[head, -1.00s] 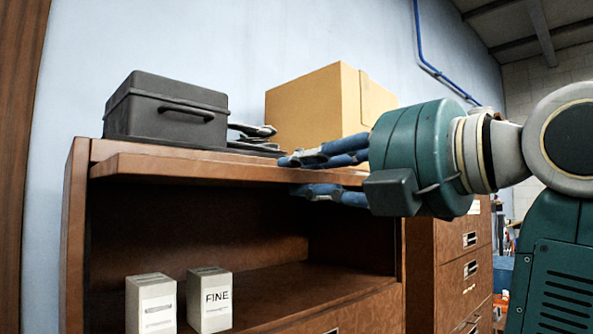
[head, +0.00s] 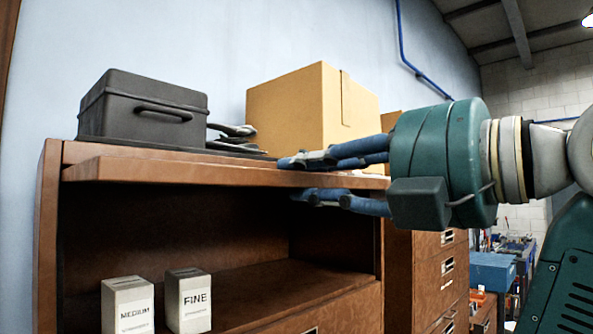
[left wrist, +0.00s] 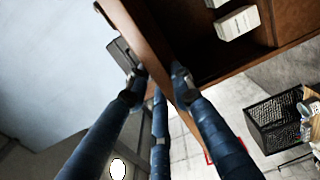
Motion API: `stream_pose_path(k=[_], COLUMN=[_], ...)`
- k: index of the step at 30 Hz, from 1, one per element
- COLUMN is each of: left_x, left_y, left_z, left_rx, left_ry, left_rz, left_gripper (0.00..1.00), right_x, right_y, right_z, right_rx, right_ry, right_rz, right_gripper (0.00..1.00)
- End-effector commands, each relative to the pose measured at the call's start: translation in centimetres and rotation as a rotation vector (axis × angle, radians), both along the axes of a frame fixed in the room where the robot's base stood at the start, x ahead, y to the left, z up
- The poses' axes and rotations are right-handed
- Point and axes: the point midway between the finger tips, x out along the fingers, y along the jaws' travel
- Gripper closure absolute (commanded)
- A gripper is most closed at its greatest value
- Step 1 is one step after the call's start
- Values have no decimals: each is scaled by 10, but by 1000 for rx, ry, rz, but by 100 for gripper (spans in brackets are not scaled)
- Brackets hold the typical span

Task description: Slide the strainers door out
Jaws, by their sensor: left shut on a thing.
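The strainers door (head: 170,172) is a brown wooden panel lying flat at the top of the open cabinet compartment. Its front edge stands out a little beyond the cabinet's top. My left gripper (head: 293,178) is shut on this door near its right part, with one blue finger above the panel and one below. In the left wrist view the fingers (left wrist: 158,88) lie on either side of the door (left wrist: 150,45). In the open compartment below stand two pale boxes, one marked MEDIUM (head: 127,306) and one marked FINE (head: 188,301). My right gripper is out of view.
A black case (head: 145,108) and a cardboard box (head: 312,105) sit on the cabinet top behind the door. A drawer cabinet (head: 428,275) stands to the right. A black mesh basket (left wrist: 275,117) is on the floor in the left wrist view.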

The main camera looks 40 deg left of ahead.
Motion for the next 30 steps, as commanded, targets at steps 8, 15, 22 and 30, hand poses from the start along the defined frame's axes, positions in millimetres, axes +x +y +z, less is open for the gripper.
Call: stream_pose_path(k=[8,15,22,30], left_x=[-1,-2,-2,-2], left_y=[-20,-32,-33,-33], left_z=[2,0,-1,0], left_rx=[1,0,-1,-1], left_ry=[1,1,1,0], left_rz=[-1,-1,-1,-1], left_gripper=[100,100,100,56], right_x=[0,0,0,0], right_y=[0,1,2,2], right_z=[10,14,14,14], right_rx=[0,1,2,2], right_ry=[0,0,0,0], right_rz=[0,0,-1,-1], right_gripper=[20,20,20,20])
